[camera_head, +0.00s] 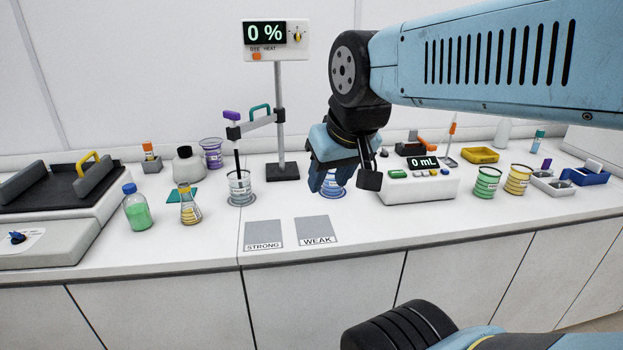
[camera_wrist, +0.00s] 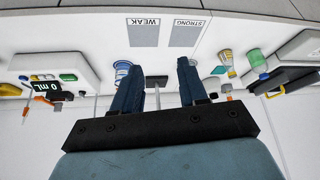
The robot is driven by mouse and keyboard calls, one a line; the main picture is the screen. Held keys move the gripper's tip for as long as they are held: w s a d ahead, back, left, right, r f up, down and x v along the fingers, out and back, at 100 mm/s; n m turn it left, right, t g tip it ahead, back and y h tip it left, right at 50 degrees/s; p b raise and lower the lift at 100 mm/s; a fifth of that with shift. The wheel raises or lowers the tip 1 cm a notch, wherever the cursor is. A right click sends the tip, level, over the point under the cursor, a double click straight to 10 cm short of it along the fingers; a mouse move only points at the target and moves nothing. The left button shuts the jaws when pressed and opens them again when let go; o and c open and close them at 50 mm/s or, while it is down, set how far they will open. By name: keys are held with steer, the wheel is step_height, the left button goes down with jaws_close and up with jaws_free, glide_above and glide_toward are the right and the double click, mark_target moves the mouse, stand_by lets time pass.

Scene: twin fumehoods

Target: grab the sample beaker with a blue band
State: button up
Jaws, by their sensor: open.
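The beaker with a blue band (camera_head: 333,189) stands upright on the white bench, mostly hidden behind my gripper in the head view. In the wrist view the beaker (camera_wrist: 122,67) shows its blue rim and label just left of the left finger, partly covered by that finger. My gripper (camera_head: 343,182) is open over this part of the bench, its fingers apart. In the wrist view nothing is held between the fingertips (camera_wrist: 157,67). I cannot tell whether a finger touches the beaker.
A clear beaker (camera_head: 240,188) stands under the stirrer by the display stand (camera_head: 279,120). A white 0 mL device (camera_head: 418,188) sits close right of my gripper. The STRONG (camera_head: 263,234) and WEAK (camera_head: 316,230) pads lie in front. Green (camera_head: 486,184) and yellow (camera_head: 517,180) beakers stand further right.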

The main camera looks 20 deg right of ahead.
steer(key=shift+a, duration=0.1)
steer(key=shift+o, duration=0.3)
steer(key=shift+o, duration=0.8)
steer(key=shift+w, duration=0.1)
steer(key=shift+o, duration=0.8)
steer(key=shift+w+d+f+n, duration=0.2)
steer(key=shift+d+n, duration=0.05)
steer(key=shift+n, duration=0.05)
steer(key=o, duration=0.7)
steer(key=w+d+f+n+g+h, duration=0.3)
steer(key=w+d+f+n+h, duration=0.1)
steer(key=w+d+n, duration=0.1)
steer(key=shift+w+d+f, duration=0.2)
steer(key=shift+w+d, duration=0.15)
steer(key=shift+d, duration=0.05)
steer(key=n+t+h, duration=0.4)
steer(key=n+h, duration=0.4)
steer(key=n, duration=1)
glide_toward(328, 176)
steer(key=x, duration=0.8)
steer(key=shift+r, duration=0.1)
steer(key=shift+r+x, duration=0.2)
steer(key=shift+x, duration=2.65)
